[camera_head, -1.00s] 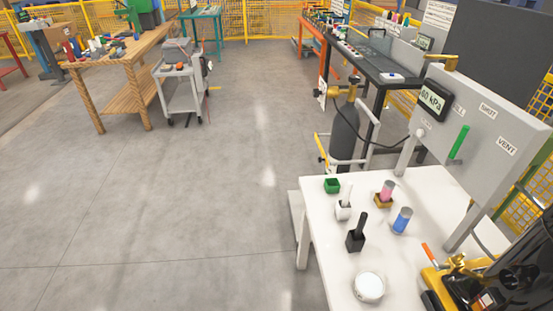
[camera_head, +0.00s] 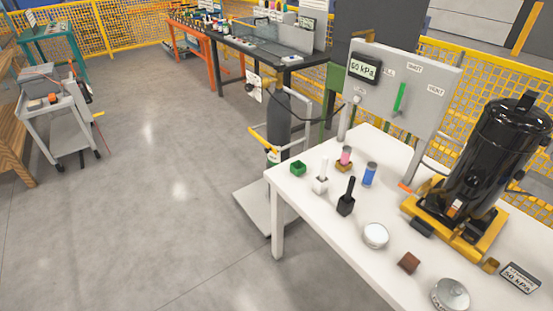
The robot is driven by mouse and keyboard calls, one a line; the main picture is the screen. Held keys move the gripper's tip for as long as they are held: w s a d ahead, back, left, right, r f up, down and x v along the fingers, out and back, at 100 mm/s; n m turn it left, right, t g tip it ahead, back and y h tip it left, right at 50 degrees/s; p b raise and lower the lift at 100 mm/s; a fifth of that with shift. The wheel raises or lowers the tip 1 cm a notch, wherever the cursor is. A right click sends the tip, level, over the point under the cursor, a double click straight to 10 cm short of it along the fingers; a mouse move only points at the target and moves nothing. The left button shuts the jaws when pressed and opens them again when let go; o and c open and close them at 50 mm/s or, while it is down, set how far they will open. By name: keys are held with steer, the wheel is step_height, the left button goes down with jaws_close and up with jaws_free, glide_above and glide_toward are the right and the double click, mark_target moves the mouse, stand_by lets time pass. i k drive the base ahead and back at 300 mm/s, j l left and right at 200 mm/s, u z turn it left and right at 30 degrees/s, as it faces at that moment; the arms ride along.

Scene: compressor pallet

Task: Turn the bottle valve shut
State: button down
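The dark grey gas bottle (camera_head: 279,122) stands upright on a trolley (camera_head: 303,110) beyond the left corner of the white table. Its valve (camera_head: 277,84) is a small brass-coloured fitting at the top, with a white tag (camera_head: 254,86) to its left. The valve is too small to tell whether it is open or shut. A dark hose (camera_head: 320,121) runs from near the bottle top toward the grey panel. My gripper is not in view.
The white table (camera_head: 300,208) holds small holders, a black compressor (camera_head: 497,155) on a yellow base and a grey panel (camera_head: 420,85) with a green lever and a display reading about 60 kPa. A grey cart (camera_head: 55,118) stands left. Floor left of the bottle is clear.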

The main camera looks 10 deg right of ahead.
mark_target(279, 67)
steer(key=i+j, duration=0.1)
steer(key=i, duration=0.5)
steer(key=i+j+z, duration=0.1)
steer(key=i, duration=0.5)
steer(key=i+j, duration=0.15)
steer(key=i, duration=0.4)
steer(key=i+j, duration=0.15)
steer(key=i, duration=0.45)
steer(key=i+j+z, duration=0.1)
steer(key=i, duration=0.5)
